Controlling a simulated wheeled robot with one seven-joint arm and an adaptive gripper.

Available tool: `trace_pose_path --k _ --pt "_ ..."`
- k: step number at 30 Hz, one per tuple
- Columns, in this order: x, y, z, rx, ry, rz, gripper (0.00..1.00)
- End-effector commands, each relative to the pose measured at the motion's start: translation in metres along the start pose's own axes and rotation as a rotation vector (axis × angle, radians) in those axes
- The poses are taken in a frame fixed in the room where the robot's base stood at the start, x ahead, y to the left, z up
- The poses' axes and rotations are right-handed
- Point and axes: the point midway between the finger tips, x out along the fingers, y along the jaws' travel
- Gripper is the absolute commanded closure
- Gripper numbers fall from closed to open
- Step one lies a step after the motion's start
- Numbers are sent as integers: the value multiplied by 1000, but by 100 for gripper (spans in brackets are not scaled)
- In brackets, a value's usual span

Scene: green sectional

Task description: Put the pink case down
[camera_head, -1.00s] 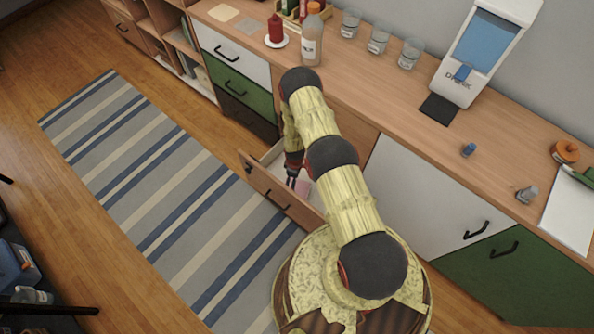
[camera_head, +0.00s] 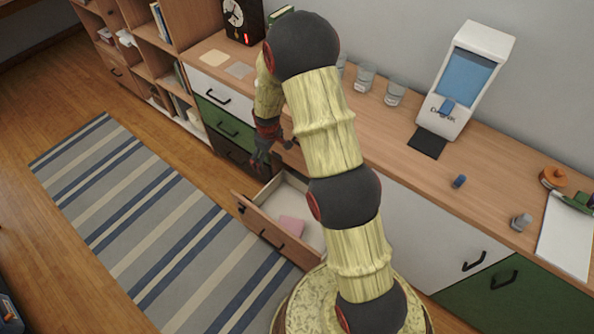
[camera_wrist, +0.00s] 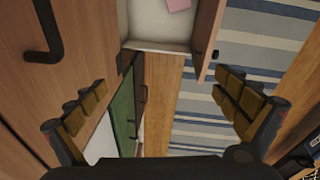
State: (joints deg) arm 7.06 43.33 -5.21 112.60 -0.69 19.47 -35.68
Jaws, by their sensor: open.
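The pink case (camera_head: 292,225) lies flat on the floor of the open drawer (camera_head: 262,216), near its front panel. It also shows at the top edge of the wrist view (camera_wrist: 178,4), partly cut off. My gripper (camera_head: 262,160) is above and behind the left end of the drawer in the head view, apart from the case. In the wrist view its fingers (camera_wrist: 165,105) are spread wide with nothing between them.
The drawer is pulled out over the floor beside a striped rug (camera_head: 150,215). The wooden counter (camera_head: 400,150) carries a drink dispenser (camera_head: 465,80), several glasses and a clock (camera_head: 243,18). My arm hides part of the counter.

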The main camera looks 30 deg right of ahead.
Motion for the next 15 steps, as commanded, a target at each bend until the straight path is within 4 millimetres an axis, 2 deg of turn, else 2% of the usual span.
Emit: trace_pose_path --k 1,3,8,15 --pt "-23 -1 -4 12 12 8 0" --pt "-51 -3 -5 33 24 15 0" --pt "-111 -11 -4 80 49 28 0" --pt "-196 -30 8 150 91 45 0"
